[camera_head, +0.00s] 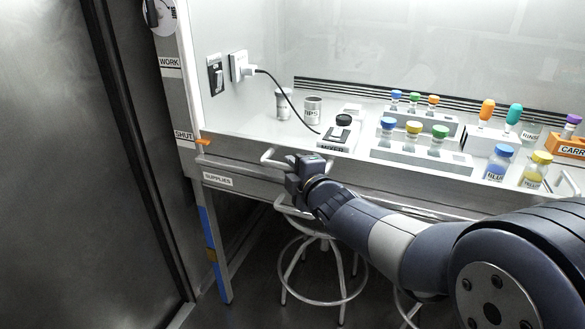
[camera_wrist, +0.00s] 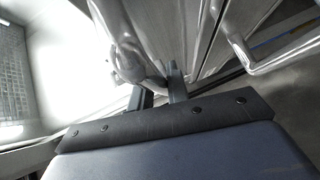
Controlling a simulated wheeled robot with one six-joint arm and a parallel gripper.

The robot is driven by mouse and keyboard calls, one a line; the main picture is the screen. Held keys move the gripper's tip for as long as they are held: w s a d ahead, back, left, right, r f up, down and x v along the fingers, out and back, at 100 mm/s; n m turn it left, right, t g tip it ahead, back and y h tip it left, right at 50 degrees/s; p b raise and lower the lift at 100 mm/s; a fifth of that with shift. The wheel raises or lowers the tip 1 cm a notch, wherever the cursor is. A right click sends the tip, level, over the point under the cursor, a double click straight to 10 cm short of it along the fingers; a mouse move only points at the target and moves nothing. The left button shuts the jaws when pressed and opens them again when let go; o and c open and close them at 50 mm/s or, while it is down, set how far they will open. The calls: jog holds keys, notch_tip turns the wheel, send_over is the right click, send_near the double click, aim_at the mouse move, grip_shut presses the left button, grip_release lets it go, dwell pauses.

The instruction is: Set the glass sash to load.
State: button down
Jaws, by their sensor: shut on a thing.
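The clear glass sash (camera_head: 420,45) fronts the white cabinet, and its metal bottom rail (camera_head: 232,160) is low, near the worktop. An orange pointer (camera_head: 204,142) at the rail's left end stands about level with the SHUT label (camera_head: 184,136). The WORK label (camera_head: 170,62) is higher on the same post; no LOAD label shows. My gripper (camera_head: 298,172) is at the left part of the metal bar handle (camera_head: 272,156) on the rail. In the wrist view my gripper's fingers (camera_wrist: 160,92) close around a shiny metal bar (camera_wrist: 122,45); their exact contact is partly hidden.
Behind the sash are a mixer (camera_head: 338,133), a tips jar (camera_head: 313,111), capped bottles (camera_head: 413,132) in racks and an orange carrier (camera_head: 570,146). A SUPPLIES drawer (camera_head: 218,180) lies below the rail. A stool (camera_head: 322,270) stands underneath. A dark door (camera_head: 60,170) is at left.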

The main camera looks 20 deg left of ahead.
notch_tip(320, 180, up, 45)
jog(key=p, duration=3.8)
jog(key=shift+p, duration=0.35)
jog(key=shift+r, duration=0.1)
jog(key=c, duration=1.4)
grip_release()
jog(key=shift+o, duration=0.2)
jog(key=v, duration=1.1)
jog(key=shift+w+a, duration=0.15)
